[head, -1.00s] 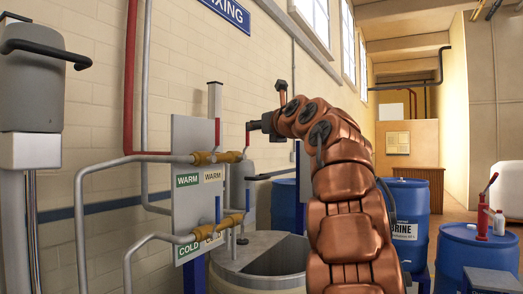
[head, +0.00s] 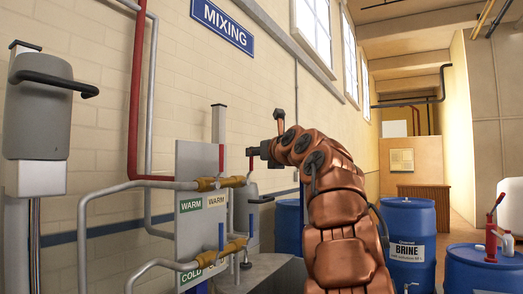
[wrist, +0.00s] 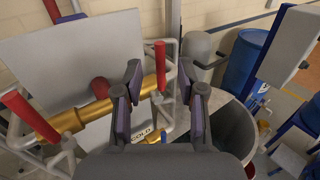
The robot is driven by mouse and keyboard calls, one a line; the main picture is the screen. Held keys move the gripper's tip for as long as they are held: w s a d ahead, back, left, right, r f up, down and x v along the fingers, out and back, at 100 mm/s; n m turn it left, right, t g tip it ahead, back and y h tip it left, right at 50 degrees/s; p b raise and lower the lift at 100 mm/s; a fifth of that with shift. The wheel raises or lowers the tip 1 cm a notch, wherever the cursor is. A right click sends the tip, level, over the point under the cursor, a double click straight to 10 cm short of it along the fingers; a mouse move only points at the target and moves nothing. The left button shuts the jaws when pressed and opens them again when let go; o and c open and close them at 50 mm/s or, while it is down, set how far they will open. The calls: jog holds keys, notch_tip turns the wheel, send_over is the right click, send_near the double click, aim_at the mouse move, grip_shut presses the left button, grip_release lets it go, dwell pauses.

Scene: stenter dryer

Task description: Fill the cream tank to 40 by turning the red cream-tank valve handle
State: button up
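A red upright handle (head: 221,158) stands on the upper brass pipe at the warm sign. A second red handle (head: 252,160) shows right at my gripper (head: 256,152). In the wrist view a red handle (wrist: 160,66) appears between the spread fingertips of my gripper (wrist: 160,78); I cannot tell whether they touch it. The fingers are open. Another red handle (wrist: 17,104) is at the left. Which handle is the cream-tank valve's is not labelled in view. A grey round tank (wrist: 236,128) lies right of the fingers. No level reading is legible.
Blue handles sit on the lower pipe (head: 232,249). Blue drums (head: 408,228) stand at the right. My arm hides much of the middle.

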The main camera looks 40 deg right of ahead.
jog(key=shift+w+d+p, duration=0.2)
jog(key=shift+w+p, duration=0.45)
jog(key=shift+w, duration=0.2)
jog(key=shift+w+d+p, duration=0.15)
jog(key=shift+w+p, duration=0.45)
jog(key=shift+w, duration=0.25)
jog(key=shift+w+d+p, duration=0.2)
jog(key=shift+w+p, duration=0.45)
jog(key=shift+w, duration=0.2)
jog(key=shift+c, duration=0.2)
grip_shut()
